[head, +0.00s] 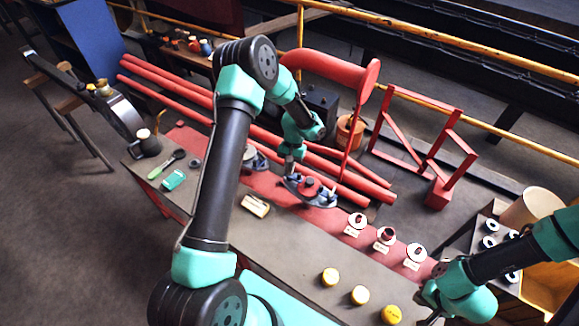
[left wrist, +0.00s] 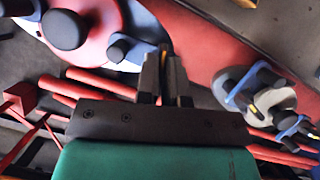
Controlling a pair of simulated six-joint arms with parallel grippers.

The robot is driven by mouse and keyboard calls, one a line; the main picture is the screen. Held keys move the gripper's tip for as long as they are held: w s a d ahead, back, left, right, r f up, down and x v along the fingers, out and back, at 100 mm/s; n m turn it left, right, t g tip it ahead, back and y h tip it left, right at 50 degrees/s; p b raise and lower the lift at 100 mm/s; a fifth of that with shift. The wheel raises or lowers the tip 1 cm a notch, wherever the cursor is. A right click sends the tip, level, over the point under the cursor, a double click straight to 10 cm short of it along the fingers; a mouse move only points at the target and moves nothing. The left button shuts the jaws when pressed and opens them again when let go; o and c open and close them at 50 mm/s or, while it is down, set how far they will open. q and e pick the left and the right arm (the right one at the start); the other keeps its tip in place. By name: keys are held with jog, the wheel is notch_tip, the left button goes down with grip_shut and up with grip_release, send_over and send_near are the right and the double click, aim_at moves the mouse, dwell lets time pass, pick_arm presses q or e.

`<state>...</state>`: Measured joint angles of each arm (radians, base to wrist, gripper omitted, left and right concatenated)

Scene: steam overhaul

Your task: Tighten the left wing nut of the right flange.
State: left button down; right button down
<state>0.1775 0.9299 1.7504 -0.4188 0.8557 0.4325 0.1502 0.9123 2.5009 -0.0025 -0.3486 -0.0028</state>
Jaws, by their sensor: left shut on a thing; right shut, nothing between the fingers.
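The right flange (head: 318,199) sits on the red strip of the bench, with a red raised centre. In the left wrist view the same flange (left wrist: 98,20) fills the upper left, with dark round knobs. Its left wing nut (left wrist: 128,50) is blue, and one end of it reaches my fingertips. My left gripper (head: 289,167) points down at the left side of this flange; in the left wrist view its fingers (left wrist: 163,72) are closed on the wing nut, partly hiding it. My right gripper (head: 430,300) is shut and empty at the lower right, over the bench's front.
The left flange (left wrist: 262,97), grey with blue wing nuts, stands beside it, partly behind my left arm in the head view. Long red pipes (head: 180,85) lie behind. Labelled round parts (head: 386,236) and yellow caps (head: 360,295) stand to the right. A red frame (head: 420,130) rises behind.

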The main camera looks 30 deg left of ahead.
pick_arm(q)
jog(key=shift+m+y, duration=0.6)
jog(key=shift+m, duration=0.8)
jog(key=c, duration=1.2)
grip_release()
jog(key=shift+c, duration=0.2)
jog(key=v, duration=1.7)
jog(key=shift+d+r, duration=0.15)
jog(key=shift+w, duration=0.1)
